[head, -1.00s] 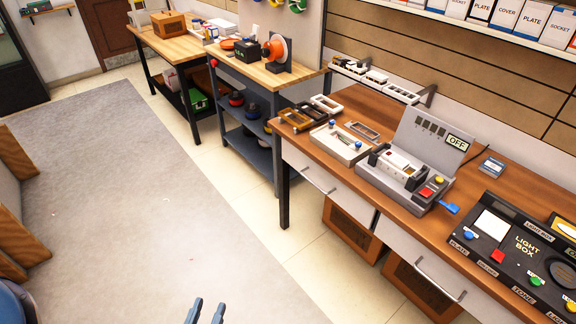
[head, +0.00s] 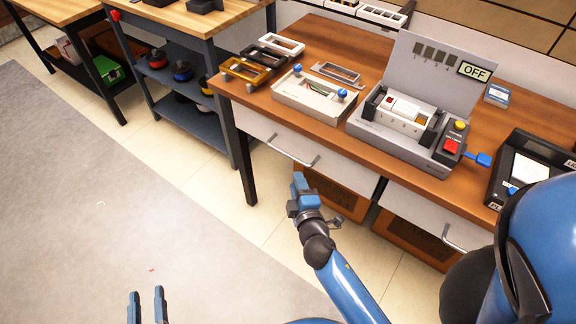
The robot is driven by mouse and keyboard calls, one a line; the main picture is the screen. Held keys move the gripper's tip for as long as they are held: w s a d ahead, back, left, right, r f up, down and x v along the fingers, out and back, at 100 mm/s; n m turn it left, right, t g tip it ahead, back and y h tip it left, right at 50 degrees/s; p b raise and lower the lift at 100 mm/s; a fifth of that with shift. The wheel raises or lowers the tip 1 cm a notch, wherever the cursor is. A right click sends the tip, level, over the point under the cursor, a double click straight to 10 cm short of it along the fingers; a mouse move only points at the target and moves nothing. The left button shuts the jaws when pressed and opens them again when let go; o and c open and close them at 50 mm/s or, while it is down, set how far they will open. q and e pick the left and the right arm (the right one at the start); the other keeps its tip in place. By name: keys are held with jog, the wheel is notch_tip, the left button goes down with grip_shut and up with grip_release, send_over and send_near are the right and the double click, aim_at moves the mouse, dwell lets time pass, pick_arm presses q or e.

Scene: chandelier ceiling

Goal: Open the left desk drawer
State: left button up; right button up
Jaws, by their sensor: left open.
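The left desk drawer (head: 262,130) has a white front with a silver bar handle (head: 291,152) and looks shut under the wooden desk top.
The desk top (head: 240,98) carries trays, a grey device with an OFF sign (head: 400,125) and a black box. A right drawer (head: 405,205) is beside the left one. Wooden crates (head: 335,195) sit below. A shelf cart (head: 190,120) stands left.

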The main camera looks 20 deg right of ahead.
aim_at(289, 155)
jog(key=shift+n+h, duration=0.3)
jog(key=w, duration=0.4)
jog(key=w+f, duration=0.1)
jog(key=w, duration=0.3)
jog(key=w+d, duration=0.1)
jog(key=w, duration=0.3)
jog(key=shift+w+f, duration=0.1)
jog(key=shift+f, duration=0.25)
grip_shut()
